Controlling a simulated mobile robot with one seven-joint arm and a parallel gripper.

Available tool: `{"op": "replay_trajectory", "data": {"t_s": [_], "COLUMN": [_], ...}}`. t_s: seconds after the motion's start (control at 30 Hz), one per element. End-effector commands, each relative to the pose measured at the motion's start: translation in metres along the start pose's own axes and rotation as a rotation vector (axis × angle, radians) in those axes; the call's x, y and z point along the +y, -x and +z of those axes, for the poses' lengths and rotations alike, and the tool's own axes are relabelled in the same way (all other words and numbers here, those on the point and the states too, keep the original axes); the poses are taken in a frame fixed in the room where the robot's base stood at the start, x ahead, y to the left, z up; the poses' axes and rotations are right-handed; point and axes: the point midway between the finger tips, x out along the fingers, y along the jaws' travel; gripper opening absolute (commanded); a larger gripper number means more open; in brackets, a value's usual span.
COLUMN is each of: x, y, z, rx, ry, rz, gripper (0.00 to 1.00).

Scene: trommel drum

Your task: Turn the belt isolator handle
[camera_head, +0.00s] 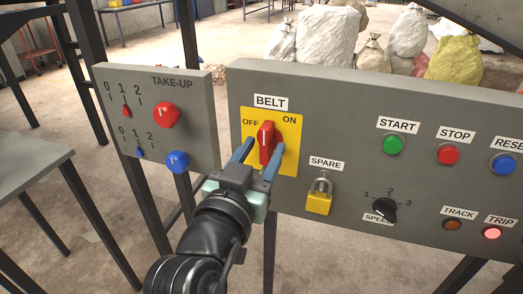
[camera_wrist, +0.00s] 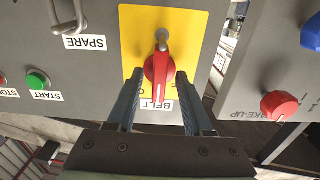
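The red belt isolator handle (camera_head: 266,142) sits on a yellow plate (camera_head: 288,160) under the BELT label, with OFF at its left and ON at its right. It stands about upright between the two words. In the wrist view, which is upside down, the red handle (camera_wrist: 158,68) lies between my fingers on its yellow plate (camera_wrist: 195,25). My gripper (camera_head: 264,146) is open, with one blue-grey finger on each side of the handle. In the wrist view, a narrow gap shows between each finger of my gripper (camera_wrist: 158,76) and the handle.
A yellow padlock (camera_head: 319,201) hangs under SPARE, just right of the plate. A SPEED knob (camera_head: 384,210), green START button (camera_head: 393,144) and red STOP button (camera_head: 447,154) are farther right. The TRIP lamp (camera_head: 491,233) glows. The TAKE-UP panel (camera_head: 185,90) with red and blue knobs stands left.

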Motion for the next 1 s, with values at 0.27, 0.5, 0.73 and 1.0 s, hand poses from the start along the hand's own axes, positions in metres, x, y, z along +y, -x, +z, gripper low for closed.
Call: {"op": "replay_trajectory", "data": {"t_s": [0.27,0.5,0.73,1.0], "x": [0.0,-0.001,-0.001,0.0], "y": [0.01,0.059,0.106,0.129], "z": [0.0,0.0,0.0,0.0], "rx": [-0.001,-0.001,-0.001,0.0], "ry": [0.003,0.002,0.001,0.001], "rz": [-0.001,-0.005,-0.004,-0.001], "gripper": [0.51,0.51,0.51,0.51]}}
